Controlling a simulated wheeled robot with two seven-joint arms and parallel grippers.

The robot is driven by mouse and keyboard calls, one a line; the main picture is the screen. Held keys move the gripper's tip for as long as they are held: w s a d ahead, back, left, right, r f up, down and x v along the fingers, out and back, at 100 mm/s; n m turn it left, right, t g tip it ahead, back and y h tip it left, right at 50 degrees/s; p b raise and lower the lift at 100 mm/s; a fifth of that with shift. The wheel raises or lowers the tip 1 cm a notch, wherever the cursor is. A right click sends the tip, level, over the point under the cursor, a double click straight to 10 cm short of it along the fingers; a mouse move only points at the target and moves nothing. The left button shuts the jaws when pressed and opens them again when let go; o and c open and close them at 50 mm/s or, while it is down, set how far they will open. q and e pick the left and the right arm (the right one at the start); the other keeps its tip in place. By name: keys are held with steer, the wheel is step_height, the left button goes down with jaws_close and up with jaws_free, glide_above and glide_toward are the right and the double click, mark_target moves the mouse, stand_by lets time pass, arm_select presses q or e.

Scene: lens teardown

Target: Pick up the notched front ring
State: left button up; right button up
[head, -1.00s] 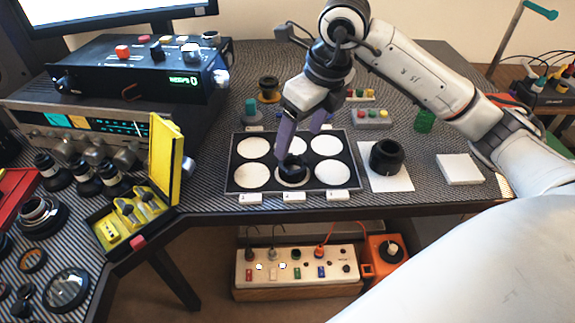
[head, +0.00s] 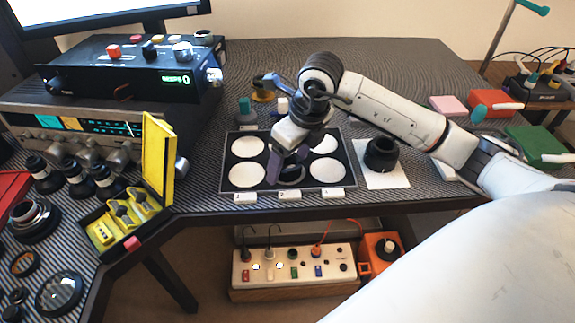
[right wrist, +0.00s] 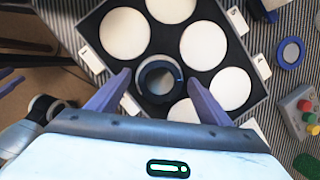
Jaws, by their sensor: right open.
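A black ring, which looks like the notched front ring (right wrist: 140,80), lies on the front middle white disc of a black six-disc tray (head: 226,172). Its notches are too small to make out. In the head view it is mostly hidden by my right gripper (head: 287,168). In the right wrist view my right gripper (right wrist: 159,78) is open, with one purple finger on each side of the ring. The fingertips are close to its edge; I cannot tell whether they touch.
A black lens barrel (head: 381,154) stands on a white sheet right of the tray. White label tags (head: 289,194) line the tray's front edge. A yellow open case (head: 160,160) stands on the left. Pink, orange and green blocks (head: 535,142) lie at the right.

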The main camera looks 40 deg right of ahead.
steer(key=c, duration=1.1)
